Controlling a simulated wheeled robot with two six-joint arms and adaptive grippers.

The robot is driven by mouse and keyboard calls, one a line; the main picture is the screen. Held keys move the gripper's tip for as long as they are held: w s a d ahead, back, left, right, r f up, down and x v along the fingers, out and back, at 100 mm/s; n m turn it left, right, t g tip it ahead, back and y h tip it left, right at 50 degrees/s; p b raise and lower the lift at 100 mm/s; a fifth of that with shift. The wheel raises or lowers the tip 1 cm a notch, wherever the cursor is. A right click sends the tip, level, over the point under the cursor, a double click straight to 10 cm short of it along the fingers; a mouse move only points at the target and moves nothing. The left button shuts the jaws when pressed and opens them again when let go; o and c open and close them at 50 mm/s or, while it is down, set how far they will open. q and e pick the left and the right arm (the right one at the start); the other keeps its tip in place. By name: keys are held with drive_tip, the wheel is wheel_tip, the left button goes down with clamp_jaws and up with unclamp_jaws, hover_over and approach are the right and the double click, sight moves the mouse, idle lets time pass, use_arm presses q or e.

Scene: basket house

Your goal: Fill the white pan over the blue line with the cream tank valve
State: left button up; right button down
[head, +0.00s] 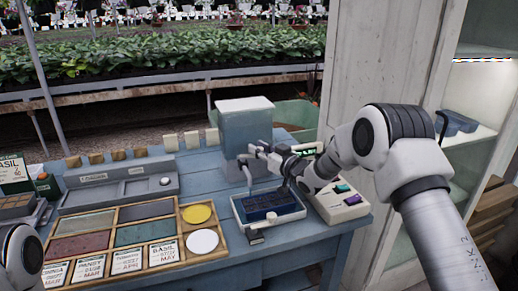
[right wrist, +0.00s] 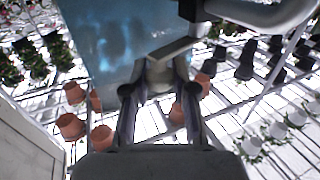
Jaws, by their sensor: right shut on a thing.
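The blue-grey tank (head: 243,130) with a white lid stands at the back of the bench. Its thin spout (head: 247,176) points down toward the white pan (head: 296,217). A dark blue tray with cells (head: 270,203) sits in the pan. My right gripper (head: 258,152) is at the tank's front, shut on the cream valve. In the right wrist view the valve (right wrist: 158,75) shows between the two fingers, beside the tank wall (right wrist: 110,40). The blue line and the water level are too small to make out. Only part of my left arm shows; its gripper is outside the view.
A white box with coloured buttons (head: 342,203) stands right of the pan. A wooden divided box (head: 145,232) with seed packets lies to the left, with a grey scale (head: 122,184) behind it. A white cabinet wall (head: 370,70) is close on the right.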

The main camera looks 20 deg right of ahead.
drive_tip(key=n+g+y, duration=0.1)
drive_tip(key=w+n+y+p, duration=0.1)
drive_tip(key=y, duration=0.1)
drive_tip(key=shift+d+g, duration=0.2)
drive_tip(key=shift+g, duration=0.2)
drive_tip(key=shift+w+n+g+y+p, duration=0.15)
drive_tip(key=shift+w+n+g+y, duration=0.15)
drive_tip(key=shift+n+g+y, duration=0.4)
drive_tip(key=shift+w+n+g+y+p, duration=0.15)
drive_tip(key=shift+w+n+g+y, duration=0.1)
drive_tip(key=shift+n+g+y, duration=0.45)
drive_tip(key=c, duration=1)
unclamp_jaws()
drive_tip(key=shift+a, duration=0.1)
drive_tip(key=shift+o, duration=0.2)
drive_tip(key=v, duration=1.2)
drive_tip(key=shift+f, duration=0.2)
